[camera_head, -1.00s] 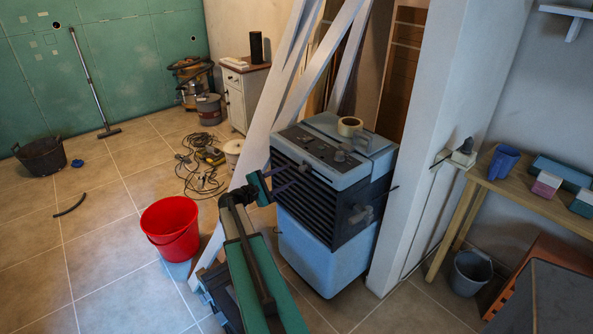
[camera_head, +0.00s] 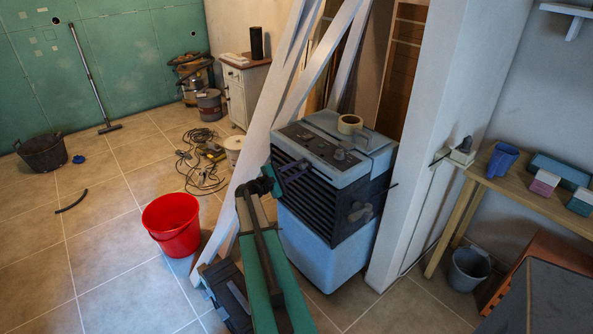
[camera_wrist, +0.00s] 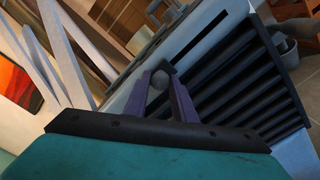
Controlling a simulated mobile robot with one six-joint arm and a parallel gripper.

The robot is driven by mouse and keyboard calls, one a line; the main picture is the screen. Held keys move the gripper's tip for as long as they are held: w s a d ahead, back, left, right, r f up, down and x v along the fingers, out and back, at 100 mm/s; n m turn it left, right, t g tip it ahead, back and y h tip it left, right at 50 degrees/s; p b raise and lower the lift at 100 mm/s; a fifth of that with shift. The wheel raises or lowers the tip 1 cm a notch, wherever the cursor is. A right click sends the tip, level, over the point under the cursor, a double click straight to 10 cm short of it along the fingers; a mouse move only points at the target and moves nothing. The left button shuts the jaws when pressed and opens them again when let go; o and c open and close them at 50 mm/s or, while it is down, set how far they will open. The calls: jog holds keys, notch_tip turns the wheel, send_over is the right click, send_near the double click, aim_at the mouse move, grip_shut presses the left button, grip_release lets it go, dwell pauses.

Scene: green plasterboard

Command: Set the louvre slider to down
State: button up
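A blue-grey portable cooler (camera_head: 318,240) with dark louvre slats stands in the middle of the room. Its sloped top panel carries knobs, and the wrist view shows a long dark slot (camera_wrist: 200,36) in it. A rounded grey knob on a dark base (camera_wrist: 160,78) shows between my fingertips; it looks like a slider knob, but I cannot read any marks. My gripper (camera_head: 302,169) is at the panel's left front edge, above the slats. In the wrist view its purple fingers (camera_wrist: 160,88) are apart, one on each side of the knob. Whether they touch it is unclear.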

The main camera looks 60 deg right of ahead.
grip_shut()
jog(key=shift+s, duration=0.1)
jog(key=shift+s+a+b, duration=0.35)
jog(key=shift+s+b, duration=0.4)
jog(key=shift+s, duration=0.15)
jog(key=shift+s+a+r+b, duration=0.1)
jog(key=shift+s+a+b, duration=0.15)
jog(key=shift+s+b, duration=0.45)
jog(key=shift+s, duration=0.2)
jog(key=o, duration=0.6)
grip_release()
jog(key=shift+c, duration=0.2)
